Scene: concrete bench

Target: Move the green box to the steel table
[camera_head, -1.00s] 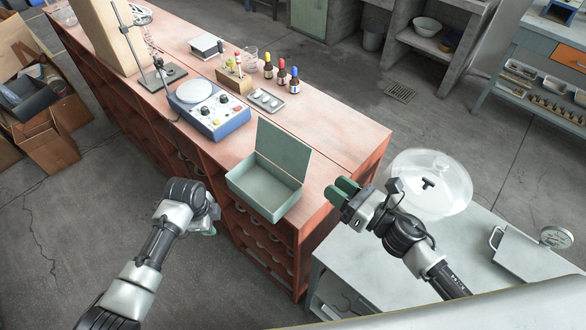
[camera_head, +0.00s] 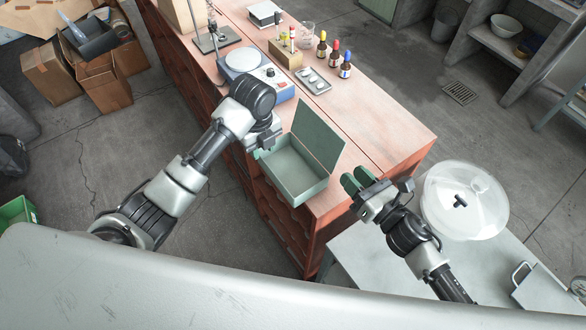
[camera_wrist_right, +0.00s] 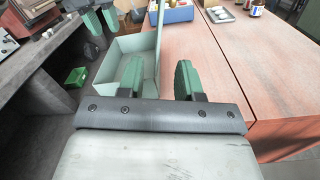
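The grey-green box (camera_head: 290,175) stands on the red bench near its front corner, lid raised and inside empty; it also shows in the right wrist view (camera_wrist_right: 120,70). My left gripper (camera_head: 263,148) is at the box's left side, its fingers partly hidden in the head view. In the right wrist view its green fingers (camera_wrist_right: 100,20) look apart, close to the box rim; contact is unclear. My right gripper (camera_head: 360,181) is open and empty, just right of the box; its spread fingers show in the wrist view (camera_wrist_right: 160,80). The steel table (camera_head: 365,262) is at the lower right.
A clear dome (camera_head: 465,200) and a metal plate with a handle (camera_head: 545,290) occupy the steel table's right part; its left part looks bare. Bottles (camera_head: 333,58), a small tray (camera_head: 313,80) and a blue-grey device (camera_head: 280,88) stand behind the box on the bench.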

